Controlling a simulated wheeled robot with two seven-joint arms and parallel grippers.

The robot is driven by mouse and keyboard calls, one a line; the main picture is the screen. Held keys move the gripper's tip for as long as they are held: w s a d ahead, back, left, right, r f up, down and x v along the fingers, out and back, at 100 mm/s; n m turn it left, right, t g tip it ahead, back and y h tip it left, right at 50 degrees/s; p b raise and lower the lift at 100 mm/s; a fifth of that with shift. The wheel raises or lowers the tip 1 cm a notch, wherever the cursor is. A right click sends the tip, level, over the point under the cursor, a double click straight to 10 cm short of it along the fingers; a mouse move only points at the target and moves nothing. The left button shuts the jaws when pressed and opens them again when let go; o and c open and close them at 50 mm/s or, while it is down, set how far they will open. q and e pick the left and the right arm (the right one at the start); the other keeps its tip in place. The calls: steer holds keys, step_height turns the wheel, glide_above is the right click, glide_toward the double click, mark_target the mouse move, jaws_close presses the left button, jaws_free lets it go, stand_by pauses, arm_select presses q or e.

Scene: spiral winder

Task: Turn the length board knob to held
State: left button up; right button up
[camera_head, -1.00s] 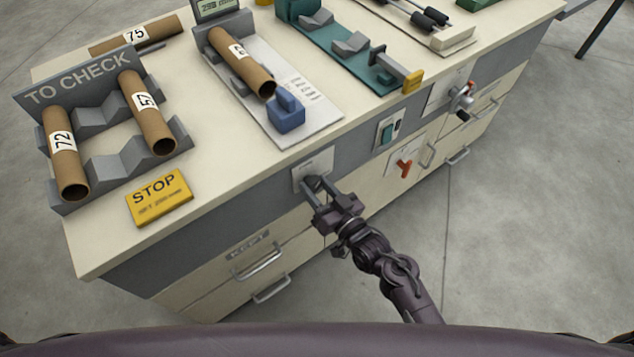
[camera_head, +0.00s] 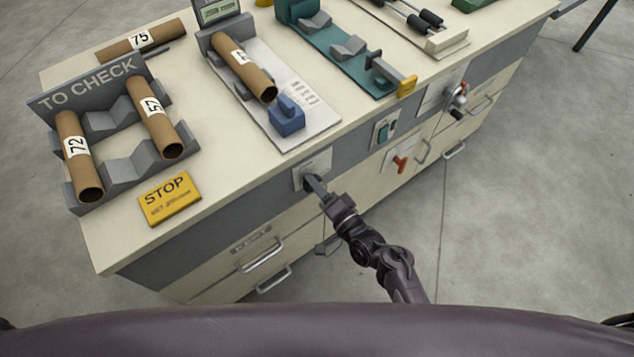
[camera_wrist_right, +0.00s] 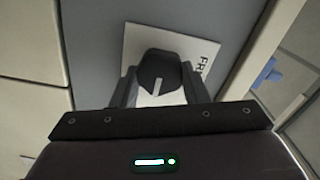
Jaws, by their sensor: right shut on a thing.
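The length board knob is a black knob (camera_wrist_right: 160,72) with a pale pointer line, on a white plate (camera_wrist_right: 128,50) on the cabinet's front. In the right wrist view, part of a word starting "FR" shows on the plate. My right gripper (camera_wrist_right: 158,88) has one finger on each side of the knob and is shut on it. In the head view the right gripper (camera_head: 316,188) reaches the plate (camera_head: 305,170) below the length board (camera_head: 300,110), and its fingers mostly hide the knob. My left gripper is not in view.
A teal switch (camera_head: 384,131) and a red-orange handle (camera_head: 400,163) sit to the right on the cabinet front. Drawer handles (camera_head: 262,256) stick out below.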

steer(key=m+p, duration=0.2)
steer(key=m, duration=0.3)
steer(key=shift+f+m, duration=0.1)
steer(key=shift+m, duration=0.3)
stand_by(0.4)
steer(key=o, duration=1)
steer(key=shift+c, duration=0.2)
steer(key=v, duration=0.8)
steer(key=shift+f, duration=0.1)
